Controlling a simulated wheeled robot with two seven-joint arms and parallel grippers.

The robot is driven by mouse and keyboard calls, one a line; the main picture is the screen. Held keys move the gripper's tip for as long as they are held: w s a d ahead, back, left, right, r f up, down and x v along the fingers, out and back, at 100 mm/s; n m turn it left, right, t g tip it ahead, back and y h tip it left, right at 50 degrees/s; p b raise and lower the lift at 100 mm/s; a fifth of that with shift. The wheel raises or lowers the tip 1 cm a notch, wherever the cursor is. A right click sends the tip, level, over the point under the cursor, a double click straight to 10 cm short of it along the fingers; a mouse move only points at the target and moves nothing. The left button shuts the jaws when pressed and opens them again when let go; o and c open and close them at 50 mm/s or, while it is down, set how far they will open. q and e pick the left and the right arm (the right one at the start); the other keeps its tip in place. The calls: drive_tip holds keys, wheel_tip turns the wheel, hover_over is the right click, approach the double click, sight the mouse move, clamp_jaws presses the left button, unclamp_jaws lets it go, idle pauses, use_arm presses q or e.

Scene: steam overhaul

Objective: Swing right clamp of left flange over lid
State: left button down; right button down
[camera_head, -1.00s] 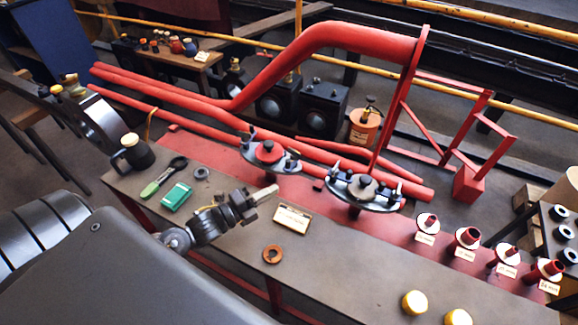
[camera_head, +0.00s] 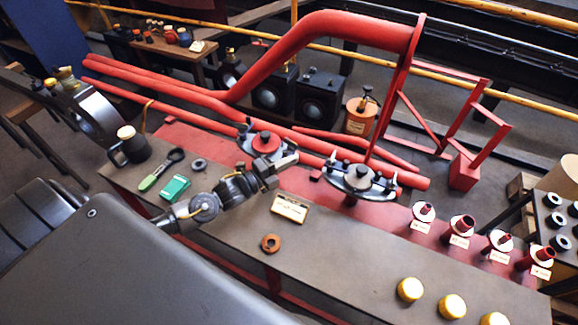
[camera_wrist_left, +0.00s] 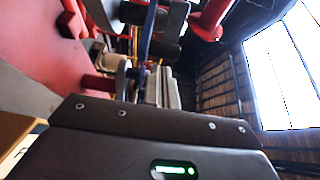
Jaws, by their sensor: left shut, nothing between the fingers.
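The left flange (camera_head: 243,146) is a dark disc on a red pipe stub, with a red lid (camera_head: 268,146) and black knob on top. One dark clamp (camera_head: 246,127) stands at its left side. Its right clamp (camera_head: 291,145) shows partly, just beyond my left fingertips. My left gripper (camera_head: 284,163) is shut and empty, at the right front edge of the left flange; I cannot tell whether it touches the clamp. In the left wrist view the shut fingers (camera_wrist_left: 162,86) point at dark and red parts close by. My right gripper is not in view.
The right flange (camera_head: 358,182) with its own clamps stands close to the right.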

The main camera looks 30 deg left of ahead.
use_arm(q)
drive_tip(key=shift+w+a, duration=0.1)
drive_tip(key=shift+a, duration=0.4)
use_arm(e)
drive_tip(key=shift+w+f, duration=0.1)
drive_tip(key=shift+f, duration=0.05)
use_arm(q)
drive_tip(key=shift+a, duration=0.1)
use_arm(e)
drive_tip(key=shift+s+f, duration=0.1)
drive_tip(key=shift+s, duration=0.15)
